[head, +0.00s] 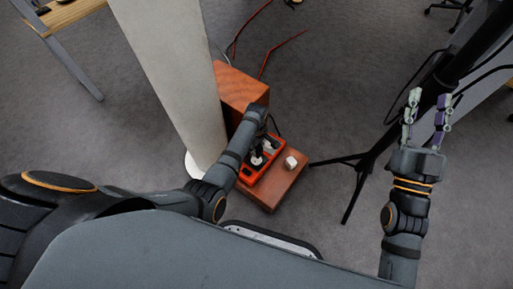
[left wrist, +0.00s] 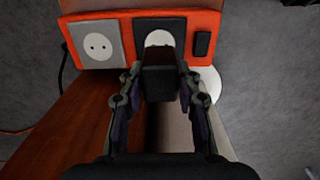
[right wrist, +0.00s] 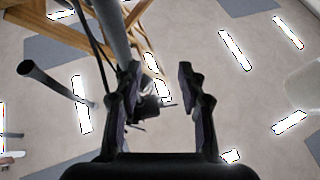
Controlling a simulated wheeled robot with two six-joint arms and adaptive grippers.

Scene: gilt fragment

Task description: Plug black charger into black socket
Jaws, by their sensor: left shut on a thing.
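My left gripper (left wrist: 158,82) is shut on the black charger (left wrist: 160,80), one finger on each side of it. The charger is in front of the black socket (left wrist: 140,28), a dark square plate with a round white face on the orange panel (left wrist: 68,32). The charger covers the lower part of that face; whether it touches cannot be told. In the head view my left gripper (head: 263,136) is over the orange panel (head: 247,179), and the charger is not clearly seen. My right gripper (head: 428,98) is open and empty, far right, away from the panel.
A white socket (left wrist: 97,46) is left of the black one, and a black switch (left wrist: 202,43) is right. A small white block (head: 291,162) is on the brown wooden box (head: 272,193). A pale column (head: 170,75) stands at left; a black tripod (head: 362,165) stands at right.

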